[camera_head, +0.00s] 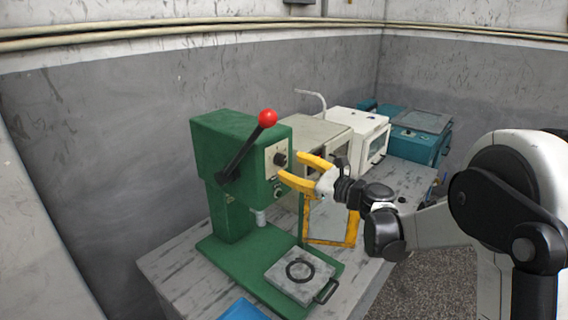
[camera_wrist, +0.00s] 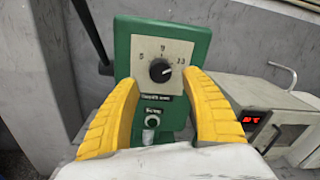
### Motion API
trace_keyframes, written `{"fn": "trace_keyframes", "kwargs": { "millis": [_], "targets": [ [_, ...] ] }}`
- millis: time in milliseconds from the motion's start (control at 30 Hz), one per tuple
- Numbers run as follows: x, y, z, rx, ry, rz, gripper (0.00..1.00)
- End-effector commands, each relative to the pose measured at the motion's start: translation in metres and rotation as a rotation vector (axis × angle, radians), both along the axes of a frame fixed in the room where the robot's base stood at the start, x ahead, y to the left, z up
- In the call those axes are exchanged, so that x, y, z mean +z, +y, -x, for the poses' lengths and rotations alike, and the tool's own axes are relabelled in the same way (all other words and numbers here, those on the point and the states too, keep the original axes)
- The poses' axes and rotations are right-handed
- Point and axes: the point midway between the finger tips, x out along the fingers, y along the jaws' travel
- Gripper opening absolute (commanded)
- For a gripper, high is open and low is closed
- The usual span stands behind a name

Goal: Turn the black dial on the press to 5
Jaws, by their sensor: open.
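The black dial (camera_wrist: 159,70) sits on a pale scale plate on the front of the green press (camera_wrist: 205,40). The scale reads 5 at left, 9 at top and 13 at right. The dial's pointer looks turned to the right, toward 13. In the head view the dial (camera_head: 280,159) is on the upper front of the press (camera_head: 222,140). My gripper (camera_head: 296,170) has yellow fingers, is open and empty, and is just in front of the dial. In the wrist view its fingers (camera_wrist: 162,90) stand on either side of the dial, apart from it.
A black lever with a red ball (camera_head: 267,118) is on the side of the press. A button (camera_wrist: 152,121) is below the dial. A plate with a handle (camera_head: 300,275) lies on the press base. White and teal machines (camera_head: 415,140) stand behind on the bench.

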Motion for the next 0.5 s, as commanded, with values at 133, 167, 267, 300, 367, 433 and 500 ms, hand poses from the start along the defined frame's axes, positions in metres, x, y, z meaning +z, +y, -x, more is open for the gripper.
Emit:
{"fn": "trace_keyframes", "kwargs": {
  "millis": [133, 167, 267, 300, 367, 433, 500],
  "targets": [
    [-0.001, 0.018, -0.015, 0.001, -0.001, 0.001, 0.54],
    [0.000, 0.020, -0.018, 0.001, -0.001, 0.001, 0.54],
    [0.000, 0.026, -0.022, 0.001, -0.001, 0.001, 0.54],
    [0.000, 0.027, -0.024, 0.000, -0.001, 0.001, 0.54],
    [0.000, 0.028, -0.024, 0.000, 0.000, 0.001, 0.54],
    [0.000, 0.028, -0.025, 0.000, 0.000, 0.001, 0.54],
    [0.000, 0.028, -0.025, 0.000, 0.000, 0.001, 0.54]
  ]
}}
